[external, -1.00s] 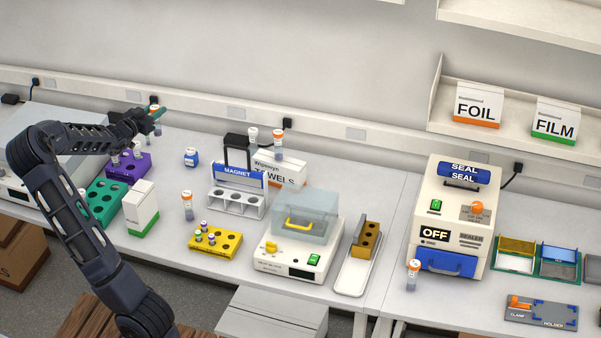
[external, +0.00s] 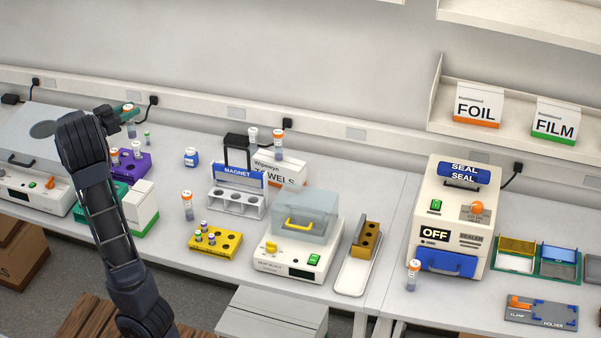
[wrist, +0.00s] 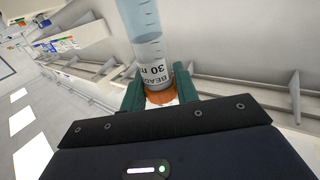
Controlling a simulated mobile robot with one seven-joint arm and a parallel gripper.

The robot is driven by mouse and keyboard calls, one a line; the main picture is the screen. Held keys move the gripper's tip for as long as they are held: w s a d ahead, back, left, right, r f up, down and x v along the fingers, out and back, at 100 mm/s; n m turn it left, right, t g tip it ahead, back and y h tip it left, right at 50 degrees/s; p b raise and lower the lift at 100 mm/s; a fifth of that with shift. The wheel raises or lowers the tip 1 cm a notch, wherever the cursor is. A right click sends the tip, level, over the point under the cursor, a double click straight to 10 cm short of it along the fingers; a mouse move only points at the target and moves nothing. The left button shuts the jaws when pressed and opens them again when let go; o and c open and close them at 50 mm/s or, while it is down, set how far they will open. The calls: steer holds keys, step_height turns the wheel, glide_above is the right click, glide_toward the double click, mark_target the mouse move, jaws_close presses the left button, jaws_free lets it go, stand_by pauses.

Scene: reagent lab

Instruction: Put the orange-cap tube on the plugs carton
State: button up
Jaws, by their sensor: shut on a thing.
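My gripper (external: 124,114) is at the back left of the bench, raised above it, its green fingers shut on an orange-cap tube (external: 129,128). In the wrist view my gripper (wrist: 160,90) grips the tube (wrist: 147,45) at its orange cap; the label reads "BEAD" and "30". The tube hangs below the fingers, roughly upright. No carton shows the word plugs. A white carton with a green base band (external: 143,207) stands at the front left; its label is not visible, so I cannot tell if it is the plugs carton.
A purple rack (external: 133,172) and a teal rack, partly behind my arm, stand near the carton. Other orange-cap tubes stand at the yellow rack (external: 228,243), on the towels box (external: 291,173) and by the sealer (external: 452,220).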

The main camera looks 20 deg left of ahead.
steer(key=s+d+r+h, duration=0.1)
steer(key=s+d+r, duration=0.1)
steer(key=s, duration=0.3)
step_height(320, 180, down, 20)
steer(key=shift+w+a+r+m+g, duration=0.2)
steer(key=shift+a+r+m+g, duration=0.1)
steer(key=shift+g, duration=0.1)
stand_by(0.3)
steer(key=shift+f, duration=0.15)
steer(key=o, duration=0.9)
steer(key=shift+o, duration=0.2)
steer(key=v, duration=1.2)
